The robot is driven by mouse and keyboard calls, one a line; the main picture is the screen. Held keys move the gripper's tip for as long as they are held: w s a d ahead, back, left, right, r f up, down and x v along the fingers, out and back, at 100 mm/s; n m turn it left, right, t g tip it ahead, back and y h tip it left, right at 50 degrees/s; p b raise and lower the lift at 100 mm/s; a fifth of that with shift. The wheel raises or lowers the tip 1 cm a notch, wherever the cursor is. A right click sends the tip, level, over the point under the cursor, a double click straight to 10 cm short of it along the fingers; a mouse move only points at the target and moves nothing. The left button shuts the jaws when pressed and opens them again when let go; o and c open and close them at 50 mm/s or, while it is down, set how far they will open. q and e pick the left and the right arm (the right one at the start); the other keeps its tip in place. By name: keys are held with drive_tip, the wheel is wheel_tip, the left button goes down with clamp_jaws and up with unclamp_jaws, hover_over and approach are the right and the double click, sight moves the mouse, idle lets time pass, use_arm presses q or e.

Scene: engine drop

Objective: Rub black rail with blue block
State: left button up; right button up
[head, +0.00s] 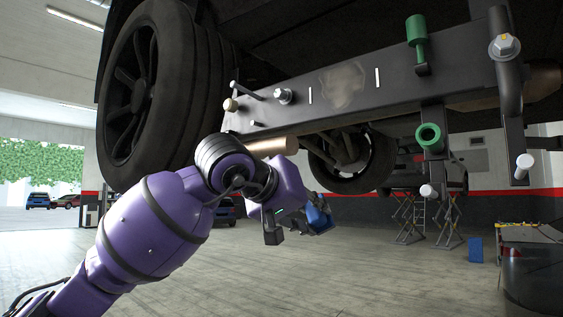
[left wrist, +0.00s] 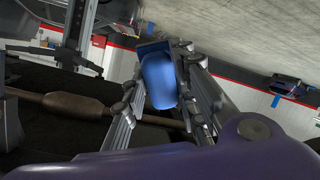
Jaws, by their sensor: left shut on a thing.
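The black rail (head: 395,82) runs across the upper middle of the head view under the raised vehicle. It has a brownish smudged patch (head: 343,86) between two white marks. My left gripper (head: 314,217) is below the rail, apart from it. It is shut on the blue block (head: 319,219), which the arm partly hides. In the left wrist view the blue block (left wrist: 158,80) sits between the two metal fingers. My right gripper does not show.
A large wheel (head: 150,90) hangs left of the rail. A green cylinder (head: 416,32), a green ring (head: 430,137) and bolts stick out along the rail. A copper-coloured cylinder (head: 272,146) is just below it. A dark drum (head: 535,275) stands at lower right. The middle floor is clear.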

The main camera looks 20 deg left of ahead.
use_arm(q)
drive_tip(key=s+a+r+t+h, duration=0.15)
drive_tip(key=s+r, duration=0.35)
drive_tip(key=r, duration=0.7)
drive_tip(key=s+a+r+t, duration=0.15)
drive_tip(key=s+r, duration=0.35)
drive_tip(key=r, duration=0.6)
drive_tip(key=x, duration=0.6)
drive_tip(key=shift+d+r, duration=0.15)
drive_tip(key=shift+d, duration=0.1)
drive_tip(key=shift+x, duration=1.05)
